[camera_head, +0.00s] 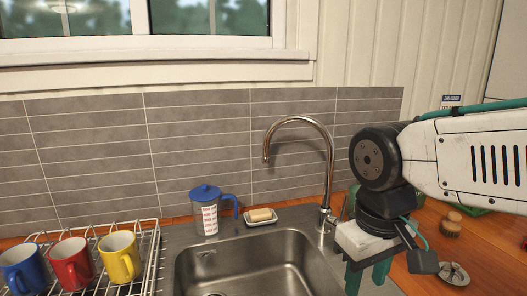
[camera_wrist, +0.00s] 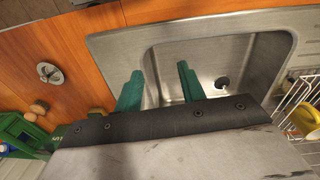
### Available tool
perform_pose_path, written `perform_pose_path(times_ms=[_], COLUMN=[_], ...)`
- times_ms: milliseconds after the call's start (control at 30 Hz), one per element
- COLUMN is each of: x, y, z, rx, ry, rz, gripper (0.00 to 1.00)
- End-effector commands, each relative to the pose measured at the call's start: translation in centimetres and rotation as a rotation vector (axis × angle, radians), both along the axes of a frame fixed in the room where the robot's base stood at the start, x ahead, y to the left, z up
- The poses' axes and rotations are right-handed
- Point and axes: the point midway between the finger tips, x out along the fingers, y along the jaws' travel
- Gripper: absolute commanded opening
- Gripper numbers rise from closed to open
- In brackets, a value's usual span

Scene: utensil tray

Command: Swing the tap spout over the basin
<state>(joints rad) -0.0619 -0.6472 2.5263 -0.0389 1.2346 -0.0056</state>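The chrome tap (camera_head: 328,170) stands at the back right of the steel sink. Its tall curved spout (camera_head: 300,119) arches to the left in the head view, with the tip hanging down. I cannot tell whether the tip is above the basin or the back ledge. The basin (camera_head: 270,265) is empty, and its drain (camera_wrist: 222,83) shows in the wrist view. My gripper (camera_head: 366,279) is to the right of the tap, pointing down near the sink's right edge. Its two green fingers are apart with nothing between them (camera_wrist: 159,84). The tap does not show in the wrist view.
A blue-lidded jug (camera_head: 208,215) and a soap dish (camera_head: 260,217) stand behind the basin. A wire rack (camera_head: 150,262) with blue, red and yellow mugs is left. On the wooden counter at right lie a metal disc (camera_head: 453,273) and small wooden pieces (camera_head: 450,226).

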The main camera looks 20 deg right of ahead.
Motion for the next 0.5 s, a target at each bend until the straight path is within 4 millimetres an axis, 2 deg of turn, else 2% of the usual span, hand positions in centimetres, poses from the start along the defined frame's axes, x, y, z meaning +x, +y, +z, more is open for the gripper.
perform_pose_path(times_ms=[267, 500], x=[6.8, 15.0], y=[0.2, 0.7], z=[-0.7, -1.0], rx=[-0.212, -0.478], ry=[0.191, 0.343], rz=[0.280, 0.597], gripper=[0.40, 0.40])
